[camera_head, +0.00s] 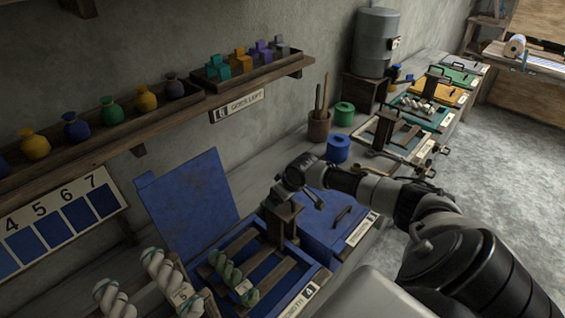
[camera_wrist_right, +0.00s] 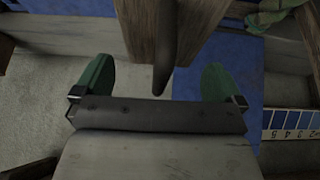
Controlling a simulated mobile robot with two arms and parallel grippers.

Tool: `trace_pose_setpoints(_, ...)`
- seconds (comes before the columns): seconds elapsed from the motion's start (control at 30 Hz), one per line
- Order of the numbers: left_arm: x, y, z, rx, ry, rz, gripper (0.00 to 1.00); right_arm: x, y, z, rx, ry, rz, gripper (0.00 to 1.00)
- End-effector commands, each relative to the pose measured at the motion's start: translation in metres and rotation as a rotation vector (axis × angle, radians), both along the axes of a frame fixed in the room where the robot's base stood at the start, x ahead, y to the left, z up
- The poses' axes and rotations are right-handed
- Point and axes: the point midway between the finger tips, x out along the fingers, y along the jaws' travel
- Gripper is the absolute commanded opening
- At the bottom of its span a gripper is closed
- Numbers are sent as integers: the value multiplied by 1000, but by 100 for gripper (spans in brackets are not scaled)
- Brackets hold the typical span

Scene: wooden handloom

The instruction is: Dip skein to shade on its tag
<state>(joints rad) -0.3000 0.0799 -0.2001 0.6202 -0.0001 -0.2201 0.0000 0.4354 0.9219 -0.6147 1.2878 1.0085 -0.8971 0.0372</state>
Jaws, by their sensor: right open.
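A green twisted skein (camera_head: 226,268) lies across the wooden bars of the open blue vat (camera_head: 313,268); its pale tag (camera_head: 244,287) is too small to read. Part of a green skein also shows at the top right of the right wrist view (camera_wrist_right: 272,12). The vat's blue lid (camera_head: 190,202) stands raised against the wall. My right gripper (camera_head: 296,186) is over a wooden post (camera_head: 283,222) at the vat's back right. In the right wrist view its green-padded fingers (camera_wrist_right: 157,85) are apart, with a dark handle (camera_wrist_right: 165,60) between them in the picture. My left gripper is out of view.
White skeins (camera_head: 160,272) lie at the front left, one tagged 5. A numbered blue shade card (camera_head: 60,222) hangs on the wall. A closed blue vat (camera_head: 325,225) adjoins the open one. Blue and green pots (camera_head: 338,148) stand behind; several more vats extend along the bench.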

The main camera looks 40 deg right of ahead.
Motion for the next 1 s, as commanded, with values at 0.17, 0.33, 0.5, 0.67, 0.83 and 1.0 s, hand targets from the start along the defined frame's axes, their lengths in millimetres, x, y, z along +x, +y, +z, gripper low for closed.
trace_pose_setpoints(0.17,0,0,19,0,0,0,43,0,0,19,0,-1,0,100)
trace_pose_setpoints(0.33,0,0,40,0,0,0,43,0,0,41,0,0,0,100)
trace_pose_setpoints(0.5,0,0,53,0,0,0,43,0,0,58,0,0,1,100)
trace_pose_setpoints(0.67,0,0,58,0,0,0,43,0,0,70,0,0,0,100)
trace_pose_setpoints(0.83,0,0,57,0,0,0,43,0,0,69,0,0,0,100)
trace_pose_setpoints(1.0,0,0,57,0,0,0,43,0,0,69,0,0,0,100)
